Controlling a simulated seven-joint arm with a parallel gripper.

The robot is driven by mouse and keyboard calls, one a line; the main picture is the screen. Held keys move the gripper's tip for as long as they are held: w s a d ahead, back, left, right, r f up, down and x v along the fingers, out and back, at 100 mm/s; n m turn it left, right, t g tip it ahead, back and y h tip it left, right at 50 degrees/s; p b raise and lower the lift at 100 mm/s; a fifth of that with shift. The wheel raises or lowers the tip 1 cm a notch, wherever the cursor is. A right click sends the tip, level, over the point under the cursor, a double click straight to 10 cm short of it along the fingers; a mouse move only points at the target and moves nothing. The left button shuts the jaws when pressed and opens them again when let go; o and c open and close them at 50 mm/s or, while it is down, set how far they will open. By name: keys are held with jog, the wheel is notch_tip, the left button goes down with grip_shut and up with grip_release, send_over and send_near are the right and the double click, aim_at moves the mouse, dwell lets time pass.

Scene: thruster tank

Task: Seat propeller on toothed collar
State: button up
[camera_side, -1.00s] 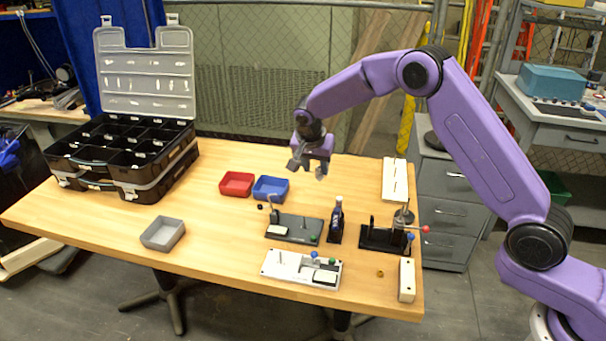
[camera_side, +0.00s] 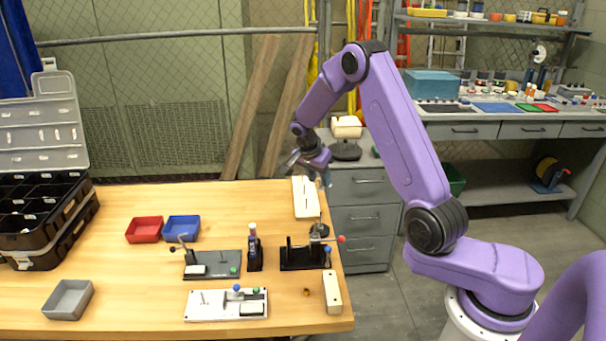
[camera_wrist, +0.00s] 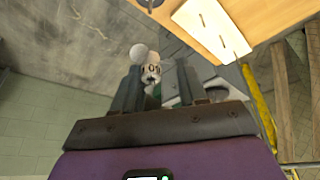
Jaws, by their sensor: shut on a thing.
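My gripper (camera_side: 308,178) hangs over the far right of the table, just behind the cream slotted board. In the wrist view its two fingers (camera_wrist: 159,85) stand either side of a pale, rounded, lobed piece with dark marks, which appears to be the propeller (camera_wrist: 151,72). Its full outline is partly hidden by the fingers. In the side view the held piece is too small to make out. A black fixture (camera_side: 302,257) with uprights and a disc on top stands at the right of the table. I cannot tell which part is the toothed collar.
The cream board (camera_side: 305,198) lies near the far right edge. Red (camera_side: 145,229) and blue (camera_side: 182,228) trays lie left. A cabinet (camera_side: 358,205) adjoins.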

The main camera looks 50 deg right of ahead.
notch_tip(320, 180, down, 8)
jog(key=shift+r, duration=0.25)
dwell(0.5)
jog(key=shift+f, duration=3.3)
dwell(2.4)
jog(key=o, duration=1.1)
jog(key=shift+a+r, duration=0.1)
